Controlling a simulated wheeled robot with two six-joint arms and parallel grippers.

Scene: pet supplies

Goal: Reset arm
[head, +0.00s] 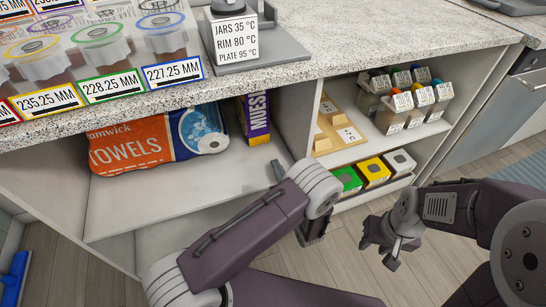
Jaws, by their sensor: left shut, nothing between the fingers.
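My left gripper (306,236) hangs from the wrist of my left arm, in front of the cabinet's lower shelf. It is shut and holds nothing that I can see; its fingers are partly hidden by the wrist. My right gripper (380,254) is over the floor in front of the cabinet, to the right of the left one. Its two fingers look apart and nothing shows between them. Both grippers are clear of the goods on the shelves.
Coloured boxes (372,172), a wooden tray (345,155) and several bottles (420,98) fill the right compartment. Labelled jars and a scale-like device (285,48) stand on the counter. The wood floor is open.

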